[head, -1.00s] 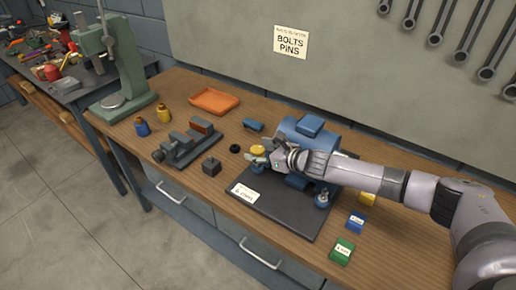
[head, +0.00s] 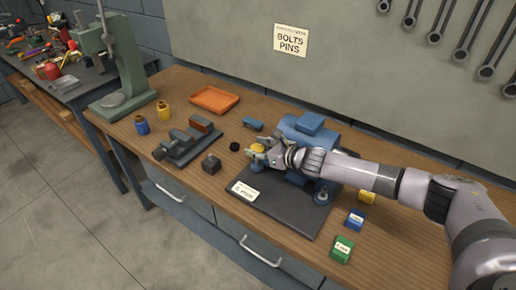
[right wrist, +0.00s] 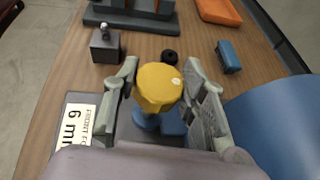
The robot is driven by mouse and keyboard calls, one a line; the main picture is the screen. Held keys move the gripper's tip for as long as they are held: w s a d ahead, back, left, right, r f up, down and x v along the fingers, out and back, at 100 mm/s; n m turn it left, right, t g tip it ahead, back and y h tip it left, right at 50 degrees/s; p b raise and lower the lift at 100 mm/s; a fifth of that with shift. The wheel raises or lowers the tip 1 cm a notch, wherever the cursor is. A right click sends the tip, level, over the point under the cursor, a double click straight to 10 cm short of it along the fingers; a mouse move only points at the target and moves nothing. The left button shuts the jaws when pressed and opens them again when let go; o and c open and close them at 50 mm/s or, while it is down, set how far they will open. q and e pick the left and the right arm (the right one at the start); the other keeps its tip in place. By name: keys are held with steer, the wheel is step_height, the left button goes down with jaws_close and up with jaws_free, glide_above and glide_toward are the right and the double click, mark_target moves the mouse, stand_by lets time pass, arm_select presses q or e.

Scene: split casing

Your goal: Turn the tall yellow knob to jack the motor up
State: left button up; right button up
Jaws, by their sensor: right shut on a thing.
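The yellow knob (right wrist: 157,88) stands on a blue base at the corner of the dark plate (head: 275,209), beside the blue motor (head: 312,130). My right gripper (right wrist: 164,78) has a finger on each side of the knob and is shut on it. In the head view the knob (head: 258,148) shows just behind the right gripper (head: 262,153). The motor sits on the plate, partly hidden by my right arm. My left gripper is not in view.
A dark vise (head: 188,143), a small dark block (head: 211,164) and a black ring (head: 234,147) lie left of the plate. An orange tray (head: 214,99) is behind. Blue (head: 355,219) and green (head: 341,249) boxes stand at the right.

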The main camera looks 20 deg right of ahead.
steer(key=shift+c, duration=1.3)
